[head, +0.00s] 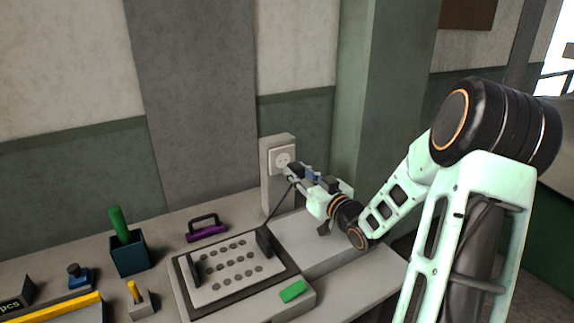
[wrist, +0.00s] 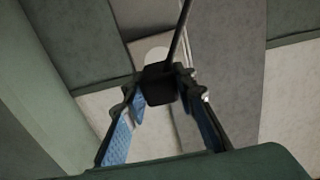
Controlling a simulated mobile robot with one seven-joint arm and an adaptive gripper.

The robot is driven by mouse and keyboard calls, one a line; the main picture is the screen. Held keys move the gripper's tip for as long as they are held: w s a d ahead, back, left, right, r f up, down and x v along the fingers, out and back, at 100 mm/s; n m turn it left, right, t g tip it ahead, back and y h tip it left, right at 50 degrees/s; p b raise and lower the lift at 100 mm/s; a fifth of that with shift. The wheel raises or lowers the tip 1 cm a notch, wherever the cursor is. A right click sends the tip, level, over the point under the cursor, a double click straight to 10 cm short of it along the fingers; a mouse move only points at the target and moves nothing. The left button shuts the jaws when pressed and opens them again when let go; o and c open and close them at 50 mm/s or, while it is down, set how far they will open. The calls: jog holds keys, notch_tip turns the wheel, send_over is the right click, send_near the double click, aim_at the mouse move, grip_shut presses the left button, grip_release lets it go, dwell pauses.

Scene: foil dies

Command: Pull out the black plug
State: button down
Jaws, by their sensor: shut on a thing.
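The black plug (wrist: 160,83) is between the fingertips of my gripper (wrist: 157,90) in the wrist view, with its cord running up out of the picture. My gripper (head: 293,174) is shut on it. In the head view the plug is small and mostly hidden by the fingers, and its dark cord hangs down towards the table. The white wall socket (head: 283,158) is just behind and left of the fingertips, its round face uncovered with holes showing. The plug appears apart from it. The pale round socket also shows partly behind the plug in the wrist view (wrist: 156,53).
A grey tray with a perforated plate (head: 226,271) lies below and left of my gripper, with a green block (head: 292,291) on its edge. A purple-handled tool (head: 206,230), a dark cup (head: 129,256) with a green rod and small blocks stand left. A green pillar (head: 385,100) rises right.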

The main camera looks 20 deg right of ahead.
jog(key=shift+s+d, duration=0.1)
jog(key=shift+s, duration=0.55)
